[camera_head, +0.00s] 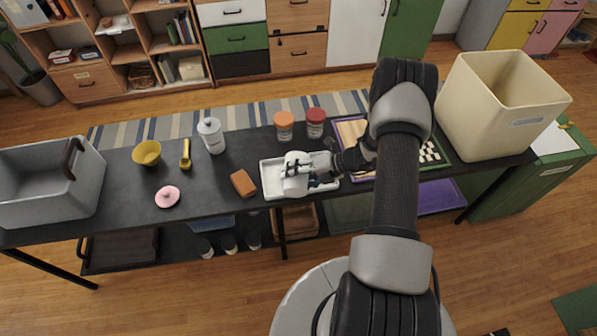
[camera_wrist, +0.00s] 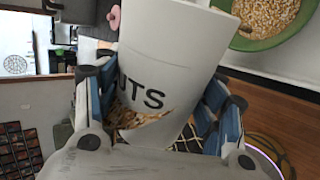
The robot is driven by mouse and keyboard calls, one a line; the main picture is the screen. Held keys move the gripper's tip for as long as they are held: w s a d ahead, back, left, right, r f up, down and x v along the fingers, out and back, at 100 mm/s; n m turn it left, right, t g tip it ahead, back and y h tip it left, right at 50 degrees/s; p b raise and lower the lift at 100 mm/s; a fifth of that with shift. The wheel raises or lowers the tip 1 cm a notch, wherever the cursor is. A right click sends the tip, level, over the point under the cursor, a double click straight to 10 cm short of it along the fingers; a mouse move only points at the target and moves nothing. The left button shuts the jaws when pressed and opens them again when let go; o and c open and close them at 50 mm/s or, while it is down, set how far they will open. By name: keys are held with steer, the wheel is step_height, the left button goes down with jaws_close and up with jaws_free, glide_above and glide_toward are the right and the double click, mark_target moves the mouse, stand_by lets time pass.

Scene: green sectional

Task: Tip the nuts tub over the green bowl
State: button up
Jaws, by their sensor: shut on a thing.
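The white nuts tub (camera_wrist: 160,60) with dark lettering and a nut picture fills the middle of the wrist view. My gripper (camera_wrist: 160,115) has a blue-padded finger on each side of it and is shut on it. In the head view the tub (camera_head: 296,172) is held by my gripper (camera_head: 312,168) above the white tray. I cannot tell exactly how far it is tilted. The green bowl (camera_wrist: 252,44) is at the upper right of the wrist view, apart from the tub, with small tan pieces in it. I cannot make out the bowl in the head view.
On the dark table are a white tray (camera_head: 272,190), a brown block (camera_head: 243,183), a pink lid (camera_head: 167,196), a yellow bowl (camera_head: 147,152), a white canister (camera_head: 211,135) and two jars (camera_head: 284,126). A grey crate (camera_head: 45,195) stands left, a cream bin (camera_head: 480,125) right.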

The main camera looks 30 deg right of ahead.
steer(key=shift+w+d+r, duration=0.1)
steer(key=shift+r, duration=0.15)
stand_by(0.7)
stand_by(0.3)
steer(key=shift+s+a+f+n+t+b, duration=0.15)
steer(key=shift+f+t+b, duration=0.15)
steer(key=shift+b, duration=0.2)
steer(key=shift+s+a+f+n+t+b, duration=0.1)
steer(key=shift+f+n+t+b, duration=0.1)
steer(key=shift+f+b, duration=0.2)
steer(key=shift+s+f+n+t+h+b, duration=0.1)
steer(key=shift+n+t+h+b, duration=0.25)
steer(key=shift+b, duration=0.25)
